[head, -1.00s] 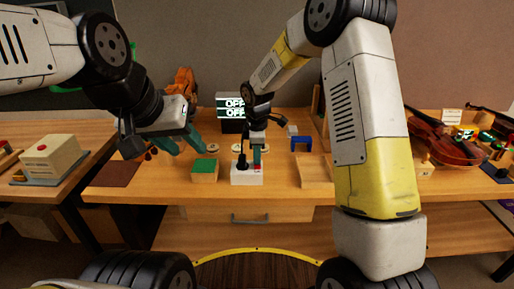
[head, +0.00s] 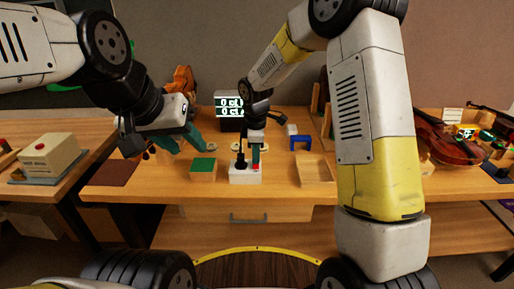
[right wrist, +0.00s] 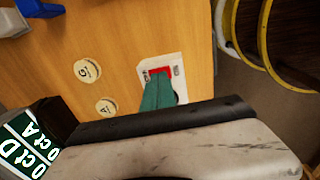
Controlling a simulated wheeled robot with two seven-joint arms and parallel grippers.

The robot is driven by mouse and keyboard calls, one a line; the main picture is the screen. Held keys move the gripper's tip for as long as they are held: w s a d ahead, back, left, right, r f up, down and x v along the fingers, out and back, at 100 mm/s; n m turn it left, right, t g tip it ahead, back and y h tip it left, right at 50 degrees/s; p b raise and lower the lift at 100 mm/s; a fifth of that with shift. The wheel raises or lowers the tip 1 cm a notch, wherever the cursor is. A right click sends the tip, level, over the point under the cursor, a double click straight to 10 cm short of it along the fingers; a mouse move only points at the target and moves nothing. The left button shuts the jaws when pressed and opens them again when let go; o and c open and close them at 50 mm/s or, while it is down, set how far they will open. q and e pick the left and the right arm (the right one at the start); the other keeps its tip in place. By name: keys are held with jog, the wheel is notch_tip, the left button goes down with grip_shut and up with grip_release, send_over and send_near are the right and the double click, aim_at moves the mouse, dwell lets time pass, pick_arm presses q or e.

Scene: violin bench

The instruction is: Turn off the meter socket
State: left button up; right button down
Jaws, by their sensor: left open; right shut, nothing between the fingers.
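The meter socket (head: 245,176) is a small white block on the bench, with a red rocker switch (head: 256,168) on its right side and a black plug standing in it at the left. It also shows in the right wrist view (right wrist: 146,65), with its red switch (right wrist: 165,71) partly covered by my fingers. My right gripper (head: 256,161) is shut and empty, its green fingertips pointing down at the switch; I cannot tell whether they touch it. My left gripper (head: 190,143) is open and empty, above the bench left of the socket.
A display (head: 229,105) behind my right gripper shows lit "oct" text; the right wrist view shows "Oct" lines too. A green-topped block (head: 203,168) stands left of the socket; a wooden tray (head: 314,170) and a blue stand (head: 300,143) are right. Round lettered discs lie behind.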

aim_at(256, 167)
pick_arm(q)
jog(key=shift+w+d, duration=0.15)
jog(key=shift+d, duration=0.15)
pick_arm(e)
notch_tip(256, 167, up, 13)
jog(key=shift+s, duration=0.3)
pick_arm(q)
jog(key=shift+c, duration=0.4)
pick_arm(e)
jog(key=shift+a+f, duration=0.1)
jog(key=shift+f, duration=0.05)
